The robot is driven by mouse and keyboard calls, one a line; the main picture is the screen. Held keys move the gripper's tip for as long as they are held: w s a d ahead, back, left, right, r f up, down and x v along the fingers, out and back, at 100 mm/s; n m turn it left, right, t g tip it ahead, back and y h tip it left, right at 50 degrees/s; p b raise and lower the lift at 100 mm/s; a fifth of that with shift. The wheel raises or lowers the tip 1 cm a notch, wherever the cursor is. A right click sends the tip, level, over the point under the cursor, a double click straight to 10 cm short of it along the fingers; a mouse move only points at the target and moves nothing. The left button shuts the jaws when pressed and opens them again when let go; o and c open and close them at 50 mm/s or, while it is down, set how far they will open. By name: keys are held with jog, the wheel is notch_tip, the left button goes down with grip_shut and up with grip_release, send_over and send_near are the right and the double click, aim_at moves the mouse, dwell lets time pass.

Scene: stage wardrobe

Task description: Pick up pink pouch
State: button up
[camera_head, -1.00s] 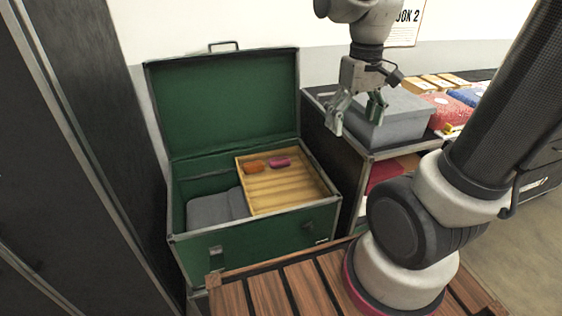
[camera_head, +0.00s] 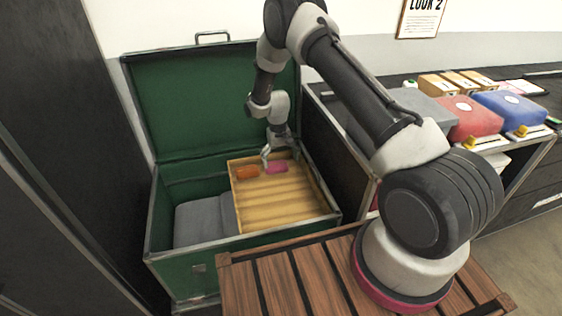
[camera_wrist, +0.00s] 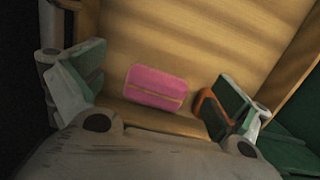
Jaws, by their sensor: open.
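The pink pouch (camera_head: 277,169) lies in the wooden tray (camera_head: 285,205) inside the open green trunk, near the tray's back edge. In the wrist view the pouch (camera_wrist: 156,88) shows a light zip line and lies between the two green-padded fingers, apart from both. My gripper (camera_wrist: 155,85) is open and empty, spread on both sides of the pouch. In the head view my gripper (camera_head: 277,155) is just above the tray's back edge, by the pouch; its fingers are partly hidden there.
An orange item (camera_head: 246,173) lies just left of the pouch; in the wrist view it shows (camera_wrist: 208,106) close to one finger. The trunk lid (camera_head: 200,105) stands open behind. A grey folded item (camera_head: 205,222) lies beside the tray. The front of the tray is clear.

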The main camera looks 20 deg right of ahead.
aim_at(276, 164)
jog(key=shift+m+t, duration=0.3)
jog(key=shift+t, duration=0.4)
jog(key=w, duration=0.1)
jog(key=w+r, duration=0.1)
jog(key=w, duration=0.2)
jog(key=shift+w+a+r, duration=0.15)
jog(key=shift+w+a, duration=0.15)
notch_tip(276, 164, down, 8)
jog(key=shift+s+r, duration=0.15)
jog(key=shift+r, duration=0.1)
jog(key=c, duration=0.8)
